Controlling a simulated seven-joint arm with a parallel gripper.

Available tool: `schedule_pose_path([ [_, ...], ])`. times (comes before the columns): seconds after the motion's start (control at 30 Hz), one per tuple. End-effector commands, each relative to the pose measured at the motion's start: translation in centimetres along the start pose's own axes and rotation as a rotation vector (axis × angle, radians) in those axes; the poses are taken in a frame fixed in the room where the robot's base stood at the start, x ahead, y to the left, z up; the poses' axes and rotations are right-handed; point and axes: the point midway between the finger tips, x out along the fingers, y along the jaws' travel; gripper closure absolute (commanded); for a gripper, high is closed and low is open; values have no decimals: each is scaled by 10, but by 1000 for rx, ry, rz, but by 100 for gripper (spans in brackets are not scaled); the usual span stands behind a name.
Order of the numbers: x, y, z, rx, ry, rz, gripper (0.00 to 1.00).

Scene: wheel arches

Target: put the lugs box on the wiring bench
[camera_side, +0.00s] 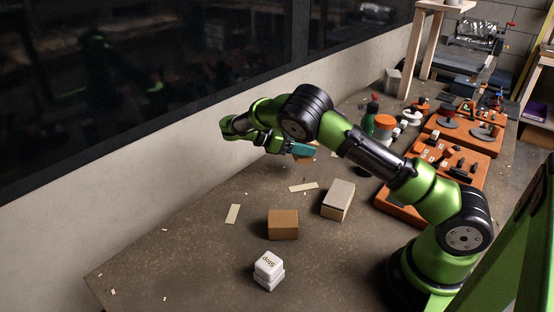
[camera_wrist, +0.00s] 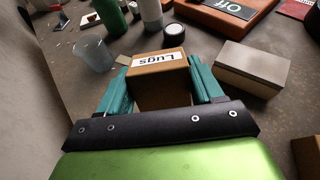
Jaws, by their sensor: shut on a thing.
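The lugs box (camera_wrist: 158,64) is a small brown carton with a white label reading "Lugs", printed upside down in the wrist view. My gripper (camera_wrist: 160,88) has its teal fingers on either side of the box and is shut on it. In the side view my gripper (camera_side: 301,150) is over the far middle of the table, and only a small orange-brown part of the box (camera_side: 304,158) shows beside the fingers. I cannot tell its height above the table. No place marked as the wiring bench can be read in either view.
A brown box (camera_side: 283,225), a grey-topped box (camera_side: 339,196) and a white "Stop" block (camera_side: 268,268) stand on the table (camera_side: 190,250). Orange boards (camera_side: 398,206) with parts lie at right. Bottles and a clear cup (camera_wrist: 93,54) stand beyond my gripper. The left of the table is mostly free.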

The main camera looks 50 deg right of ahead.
Motion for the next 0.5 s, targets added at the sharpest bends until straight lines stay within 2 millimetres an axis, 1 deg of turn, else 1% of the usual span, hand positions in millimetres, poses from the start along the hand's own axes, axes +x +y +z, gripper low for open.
schedule_pose_path([
  [0.03,-12,-3,0,-45,-61,118,74],
  [0.2,-50,-5,3,-117,-228,441,74],
  [0.3,-72,-7,3,-125,-297,566,74],
  [0.4,-88,-9,3,-123,-338,634,74],
  [0.47,-92,-10,0,-122,-352,653,74],
  [0.5,-91,-10,-5,-122,-357,660,74],
])
